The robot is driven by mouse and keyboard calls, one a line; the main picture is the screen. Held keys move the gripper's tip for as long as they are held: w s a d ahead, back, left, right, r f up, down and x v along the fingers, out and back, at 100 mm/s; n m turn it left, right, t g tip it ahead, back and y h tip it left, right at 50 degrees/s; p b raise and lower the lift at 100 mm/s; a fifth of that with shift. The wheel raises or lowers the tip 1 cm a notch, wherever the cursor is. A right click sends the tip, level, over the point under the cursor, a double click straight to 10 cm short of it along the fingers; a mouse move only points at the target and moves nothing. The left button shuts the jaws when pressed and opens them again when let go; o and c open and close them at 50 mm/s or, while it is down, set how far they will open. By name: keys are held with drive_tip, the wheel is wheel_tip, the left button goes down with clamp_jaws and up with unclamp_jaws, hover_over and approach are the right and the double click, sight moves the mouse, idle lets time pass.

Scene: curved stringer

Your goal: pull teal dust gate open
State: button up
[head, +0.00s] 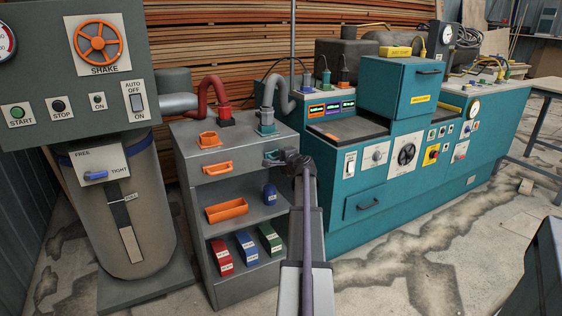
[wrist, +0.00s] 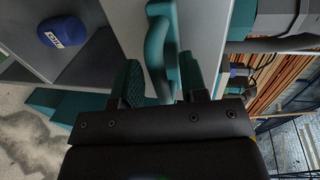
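The teal dust gate shows as a teal pull handle (head: 271,154) on the upper front of the grey cabinet, right of an orange handle. In the wrist view the teal handle (wrist: 160,48) is large and runs down between the fingers of my gripper (wrist: 162,85). The fingers stand apart on either side of it. There is a gap on the left side; whether the right finger touches it I cannot tell. In the head view my gripper (head: 284,158) is at the cabinet front, and my arm covers part of the cabinet's right edge.
A teal machine (head: 365,203) stands close on the right. A dust collector (head: 130,220) stands left.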

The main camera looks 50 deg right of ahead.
clamp_jaws()
idle(0.3)
drive_tip(key=shift+s, duration=0.1)
drive_tip(key=f+v, duration=0.1)
drive_tip(key=v, duration=0.5)
drive_tip(key=shift+s+a, duration=0.2)
drive_tip(key=shift+s, duration=0.15)
drive_tip(key=shift+f, duration=0.15)
unclamp_jaws()
